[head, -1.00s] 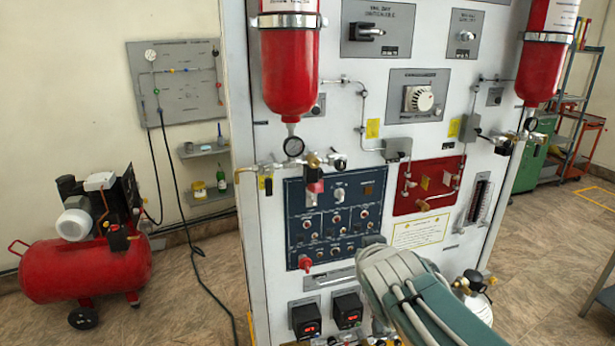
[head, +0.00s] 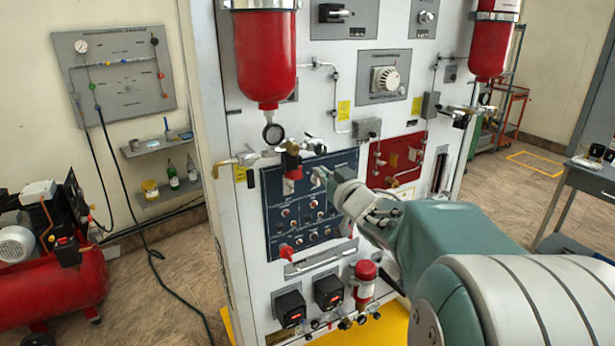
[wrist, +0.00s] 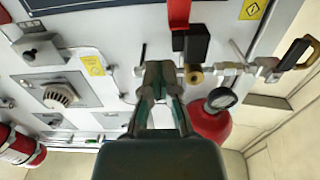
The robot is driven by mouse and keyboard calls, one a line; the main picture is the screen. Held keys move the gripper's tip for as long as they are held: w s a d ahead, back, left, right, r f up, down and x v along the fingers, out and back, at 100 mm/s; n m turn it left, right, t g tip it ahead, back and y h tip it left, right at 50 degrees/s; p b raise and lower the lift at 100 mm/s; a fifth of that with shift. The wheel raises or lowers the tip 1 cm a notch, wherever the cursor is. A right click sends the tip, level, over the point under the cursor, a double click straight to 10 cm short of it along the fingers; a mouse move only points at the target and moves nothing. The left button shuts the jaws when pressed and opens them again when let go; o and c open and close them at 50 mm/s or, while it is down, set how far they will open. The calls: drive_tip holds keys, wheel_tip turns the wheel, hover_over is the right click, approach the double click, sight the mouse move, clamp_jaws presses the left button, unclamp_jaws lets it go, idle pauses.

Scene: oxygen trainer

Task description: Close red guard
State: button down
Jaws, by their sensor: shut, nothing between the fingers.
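The blue switch panel (head: 272,228) is on the front of the white cabinet. A red piece (head: 293,172), which looks like the guard, shows at its top edge under a black valve block (head: 291,149). In the wrist view the red piece (wrist: 179,14) meets the black block (wrist: 191,45); whether it is the raised guard I cannot tell. My gripper (head: 320,178) is shut and empty, just right of the red piece in the head view. In the wrist view its closed fingertips (wrist: 159,68) are left of and below the black block, over the pipe.
A brass-fitted pipe with a gauge (head: 273,134) runs near my fingers. A red bottle (head: 265,58) hangs above it. A red knob (head: 285,251) is at the panel's lower left. A red panel (head: 402,155) is to the right. A grey table (head: 590,180) stands far right.

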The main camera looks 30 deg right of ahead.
sight(294, 171)
drive_tip(key=w+a, duration=0.1)
drive_tip(key=w, duration=0.5)
drive_tip(key=shift+w+a+r, duration=0.1)
drive_tip(key=shift+a, duration=0.05)
